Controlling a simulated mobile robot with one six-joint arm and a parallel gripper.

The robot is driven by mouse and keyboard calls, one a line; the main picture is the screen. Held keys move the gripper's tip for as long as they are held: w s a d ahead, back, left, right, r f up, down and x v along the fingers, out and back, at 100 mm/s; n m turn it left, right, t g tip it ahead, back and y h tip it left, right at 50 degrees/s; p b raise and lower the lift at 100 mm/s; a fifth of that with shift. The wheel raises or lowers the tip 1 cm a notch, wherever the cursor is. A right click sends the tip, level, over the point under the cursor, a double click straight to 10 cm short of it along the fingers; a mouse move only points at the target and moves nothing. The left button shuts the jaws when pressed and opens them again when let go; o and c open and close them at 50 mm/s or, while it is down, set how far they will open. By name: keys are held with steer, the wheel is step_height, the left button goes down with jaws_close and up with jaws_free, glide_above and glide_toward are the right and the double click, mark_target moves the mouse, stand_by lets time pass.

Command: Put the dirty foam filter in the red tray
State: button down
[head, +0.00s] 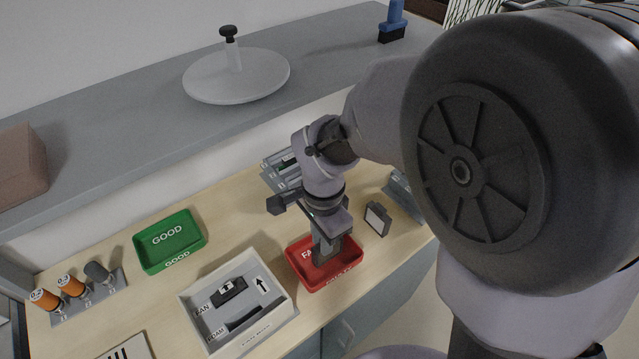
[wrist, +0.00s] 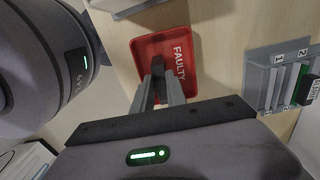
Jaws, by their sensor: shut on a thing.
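The red tray (head: 325,278), marked FAULTY, stands on the wooden bench. My gripper (head: 322,255) points down over it, with its fingertips at or just above the tray floor. In the wrist view my gripper (wrist: 159,82) is shut on a small dark piece, the dirty foam filter (wrist: 157,63) by its look, over the red tray (wrist: 181,72). The fingers hide much of the piece, and I cannot tell whether it touches the tray floor.
A white box (head: 277,325) with FAN and FOAM compartments stands left of the red tray; a dark strip (head: 246,318) lies by FOAM. A green GOOD tray (head: 168,257) is farther left. A small framed panel (head: 377,219) stands close right. A grey shelf (head: 145,115) runs behind.

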steer(key=shift+f+b, duration=0.6)
steer(key=shift+b, duration=0.05)
steer(key=c, duration=1.3)
jaws_free()
steer(key=shift+r, duration=0.1)
steer(key=shift+c, duration=0.2)
step_height(320, 180, up, 13)
steer(key=p, duration=0.6)
steer(key=s+d+r+n+t+y, duration=0.2)
steer(key=s+d+r+n+t, duration=0.3)
steer(key=s, duration=0.5)
step_height(320, 180, up, 4)
steer(key=d+n, duration=0.2)
steer(key=shift+s+d+t, duration=0.35)
steer(key=shift+s+t, duration=0.05)
steer(key=shift+f, duration=0.1)
